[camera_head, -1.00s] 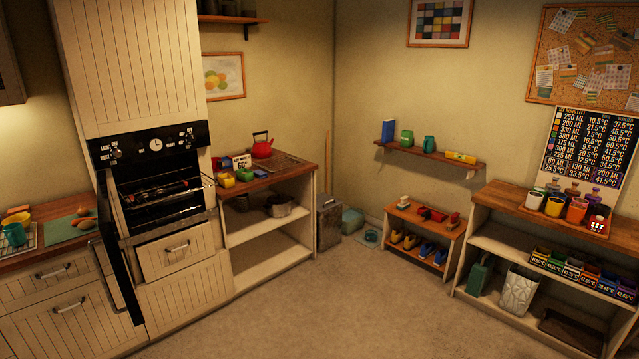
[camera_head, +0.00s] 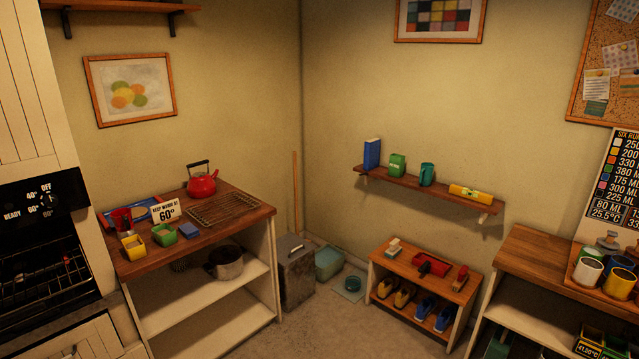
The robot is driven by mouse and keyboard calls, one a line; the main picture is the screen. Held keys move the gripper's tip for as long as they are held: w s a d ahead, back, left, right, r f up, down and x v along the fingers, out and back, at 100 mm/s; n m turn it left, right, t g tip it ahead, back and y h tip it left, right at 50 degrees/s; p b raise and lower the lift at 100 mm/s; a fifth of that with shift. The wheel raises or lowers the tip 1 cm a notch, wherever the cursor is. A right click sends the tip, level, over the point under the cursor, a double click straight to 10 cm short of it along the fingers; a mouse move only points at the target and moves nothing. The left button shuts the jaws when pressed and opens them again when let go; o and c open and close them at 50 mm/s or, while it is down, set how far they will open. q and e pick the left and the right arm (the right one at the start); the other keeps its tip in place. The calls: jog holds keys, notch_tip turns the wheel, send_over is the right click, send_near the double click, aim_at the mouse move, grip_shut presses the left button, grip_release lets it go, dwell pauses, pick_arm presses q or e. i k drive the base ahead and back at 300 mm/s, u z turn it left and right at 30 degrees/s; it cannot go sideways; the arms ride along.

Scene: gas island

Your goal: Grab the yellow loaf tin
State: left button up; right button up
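A small yellow tin (camera_head: 133,246) sits on the wooden top of the counter unit, at its front left corner near the oven. It looks open-topped and box-shaped. A similar green tin (camera_head: 164,235) stands just to its right, and a small blue block-like thing (camera_head: 188,230) lies further right. Neither of my grippers shows in the head view, so whether they are open or shut is not visible.
A red mug (camera_head: 122,219), a "keep warm at 60°" sign (camera_head: 166,211), a wire rack (camera_head: 222,208) and a red kettle (camera_head: 202,184) share the counter top (camera_head: 150,262). The open oven (camera_head: 45,270) is at left. Floor in front is clear.

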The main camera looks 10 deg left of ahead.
aim_at(134, 246)
jog(key=u, duration=0.25)
jog(key=i, duration=1.7)
jog(key=u, duration=1.4)
jog(key=i, duration=1.1)
jog(key=u, duration=0.95)
